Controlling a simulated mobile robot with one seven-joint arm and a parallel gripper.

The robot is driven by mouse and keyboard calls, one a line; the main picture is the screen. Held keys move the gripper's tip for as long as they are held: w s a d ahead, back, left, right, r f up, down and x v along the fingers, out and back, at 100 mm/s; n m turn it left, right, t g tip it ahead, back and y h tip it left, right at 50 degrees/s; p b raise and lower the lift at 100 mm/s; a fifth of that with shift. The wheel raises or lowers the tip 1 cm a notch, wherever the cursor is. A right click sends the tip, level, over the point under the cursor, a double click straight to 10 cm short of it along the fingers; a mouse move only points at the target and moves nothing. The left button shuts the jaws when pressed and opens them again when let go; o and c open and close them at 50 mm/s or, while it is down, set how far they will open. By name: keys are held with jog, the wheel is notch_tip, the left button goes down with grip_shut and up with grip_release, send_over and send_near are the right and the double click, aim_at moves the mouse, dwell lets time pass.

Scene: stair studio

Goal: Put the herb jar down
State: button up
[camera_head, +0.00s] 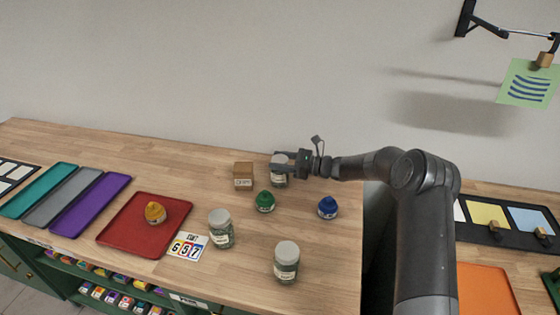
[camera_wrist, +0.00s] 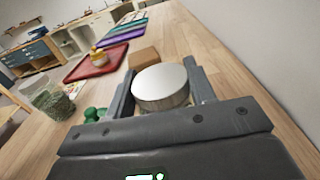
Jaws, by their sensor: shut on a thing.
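The herb jar (camera_head: 279,179) is a clear jar with a grey lid, at the back of the wooden worktop. Its round lid (camera_wrist: 160,87) fills the middle of the wrist view. My gripper (camera_head: 283,165) is shut on the jar from the right, with one finger on each side in the wrist view. The jar looks upright. Its base is at or close to the worktop; I cannot tell whether it touches. In the wrist view its lower body is hidden by the lid and my gripper.
A cardboard box (camera_head: 243,175) stands just left of the held jar. Two similar jars (camera_head: 221,230) (camera_head: 286,262) stand nearer the front. The worktop's right edge is close.

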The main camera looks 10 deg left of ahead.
jog(key=shift+f, duration=0.15)
jog(key=o, duration=1.5)
